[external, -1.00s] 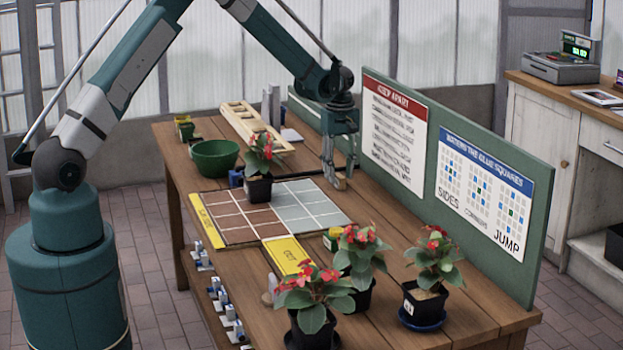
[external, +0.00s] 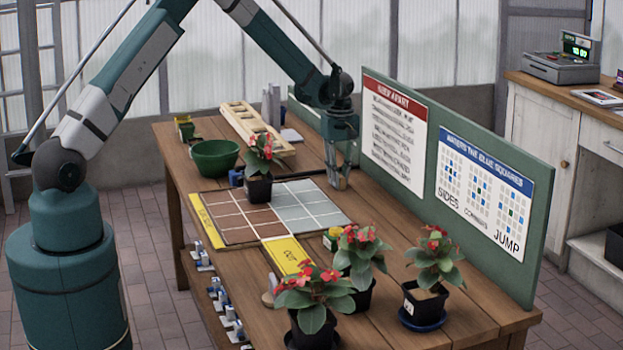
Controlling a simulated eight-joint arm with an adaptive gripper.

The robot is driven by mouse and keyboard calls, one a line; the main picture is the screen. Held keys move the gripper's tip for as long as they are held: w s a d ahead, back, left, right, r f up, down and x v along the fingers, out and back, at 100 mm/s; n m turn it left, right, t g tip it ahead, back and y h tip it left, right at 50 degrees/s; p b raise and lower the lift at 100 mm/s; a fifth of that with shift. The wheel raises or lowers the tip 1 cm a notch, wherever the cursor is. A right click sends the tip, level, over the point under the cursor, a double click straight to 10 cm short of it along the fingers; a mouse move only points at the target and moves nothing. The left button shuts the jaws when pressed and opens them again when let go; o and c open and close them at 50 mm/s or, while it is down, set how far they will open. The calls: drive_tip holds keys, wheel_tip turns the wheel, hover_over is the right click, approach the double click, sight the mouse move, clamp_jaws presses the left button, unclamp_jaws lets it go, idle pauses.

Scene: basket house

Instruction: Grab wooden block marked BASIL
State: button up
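My gripper (external: 338,181) points down at the right side of the table, just beyond the grey half of the tiled board (external: 232,237) and close to the green panel. Its fingertips are low, near the tabletop. A small pale, wood-coloured patch shows at the fingertips, but it is too small to tell whether it is a block or part of the fingers. I cannot read the word BASIL on anything. Whether the fingers are open or shut is not clear. A long pale wooden rack (external: 247,122) with slots lies at the back of the table.
Several more plants stand at the front, one on a blue saucer (external: 422,325). A green bowl (external: 214,158) sits at the back left. The green panel (external: 450,240) borders the table's right side.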

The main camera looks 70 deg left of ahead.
drive_tip(key=shift+r, duration=0.1)
idle(0.3)
wheel_tip(320, 180, up, 10)
drive_tip(key=shift+f+p, duration=0.1)
drive_tip(key=shift+p, duration=0.2)
idle(0.3)
